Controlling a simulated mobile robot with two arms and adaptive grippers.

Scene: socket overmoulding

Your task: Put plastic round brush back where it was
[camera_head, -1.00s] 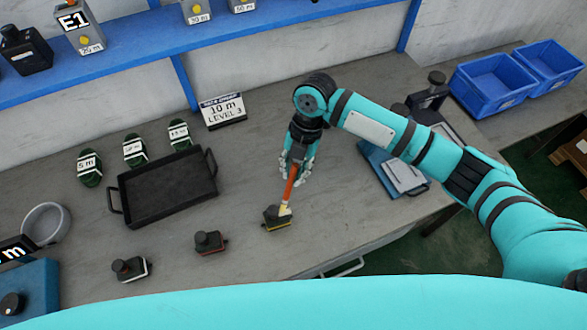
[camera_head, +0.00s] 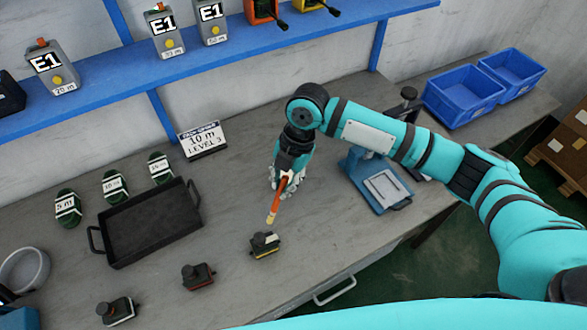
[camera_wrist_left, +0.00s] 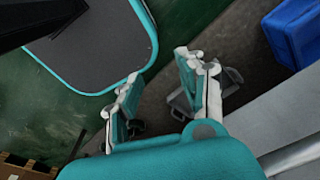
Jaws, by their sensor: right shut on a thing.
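The round brush (camera_head: 277,203) has an orange-red handle and a pale tip. My right gripper (camera_head: 286,183) is shut on its handle and holds it slanting, tip down, over the table. The tip shows just behind a small black device with a yellow stripe (camera_head: 264,246), apart from it in the picture. My left gripper (camera_wrist_left: 162,92) shows only in the left wrist view. Its fingers are spread and nothing is between them.
Two more small devices, red-striped (camera_head: 198,276) and white-striped (camera_head: 117,311), stand to the left. A blue-based device (camera_head: 377,182) stands right. Bare table surrounds the gripper.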

